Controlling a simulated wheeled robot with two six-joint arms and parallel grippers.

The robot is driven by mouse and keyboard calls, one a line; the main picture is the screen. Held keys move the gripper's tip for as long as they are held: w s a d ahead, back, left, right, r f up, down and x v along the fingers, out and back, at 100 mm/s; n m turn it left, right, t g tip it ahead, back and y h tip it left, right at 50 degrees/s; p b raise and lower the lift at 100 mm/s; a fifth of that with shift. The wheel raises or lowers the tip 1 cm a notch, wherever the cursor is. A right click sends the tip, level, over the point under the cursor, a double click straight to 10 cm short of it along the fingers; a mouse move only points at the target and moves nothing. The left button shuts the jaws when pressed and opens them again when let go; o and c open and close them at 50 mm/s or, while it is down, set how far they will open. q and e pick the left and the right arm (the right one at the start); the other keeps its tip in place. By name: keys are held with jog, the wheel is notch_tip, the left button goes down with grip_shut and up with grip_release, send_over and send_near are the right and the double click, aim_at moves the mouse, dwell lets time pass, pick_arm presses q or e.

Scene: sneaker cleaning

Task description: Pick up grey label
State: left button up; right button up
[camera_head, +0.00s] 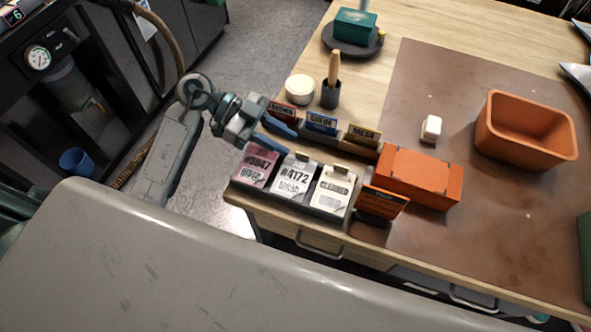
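Three label cards stand in a dark holder at the table's near left corner. The middle one, a pale grey label (294,180), reads "#4172". A pink label (254,168) stands to its left and a cream label (333,191) to its right. My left gripper (282,139) is just above and behind the pink and grey labels, its blue-grey fingers apart with nothing seen between them. It seems clear of the grey label; the exact gap cannot be told. At the right edge, two pointed fingertips that look like my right gripper (575,52) show apart and empty.
Behind stand red, blue (322,123) and tan (362,136) cards. An orange box (420,177) and an orange card (381,203) are to the right. A cup with a brush (331,94), a white jar (300,89), a white block (431,128) and an orange bin (525,128) share the table.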

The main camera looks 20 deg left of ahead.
aim_at(304, 155)
pick_arm(q)
jog(key=shift+s+d+f+p, duration=0.15)
jog(key=shift+d+p, duration=0.2)
jog(key=shift+d, duration=0.2)
jog(key=p+x, duration=0.1)
jog(key=x, duration=0.2)
jog(key=shift+s, duration=0.15)
jog(key=shift+d+f, duration=0.2)
jog(key=shift+d, duration=0.3)
grip_shut()
